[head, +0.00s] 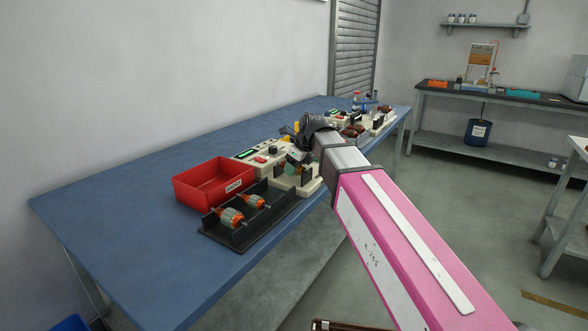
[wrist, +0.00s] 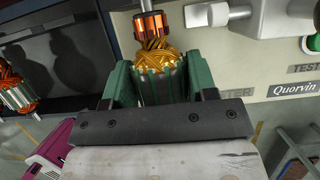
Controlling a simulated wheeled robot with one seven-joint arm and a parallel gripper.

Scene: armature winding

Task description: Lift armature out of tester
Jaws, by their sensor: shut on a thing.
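My gripper (wrist: 160,85) has its green fingers shut on an armature (wrist: 155,60), one finger on each side of its body. The armature has gold-orange windings, a copper commutator and a steel shaft toward the top of the wrist view. The beige tester (wrist: 265,60) lies behind and to the right, with a grey pin beside the armature's shaft. I cannot tell whether the armature still touches the tester. In the head view my gripper (head: 293,164) is over the tester (head: 308,187), and my arm hides part of it.
A black tray (head: 215,233) with two other armatures (head: 232,217) stands at the front of the blue table (head: 110,205). A red bin (head: 205,190) is behind it. More devices (head: 375,122) stand farther along the table. The table's left side is clear.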

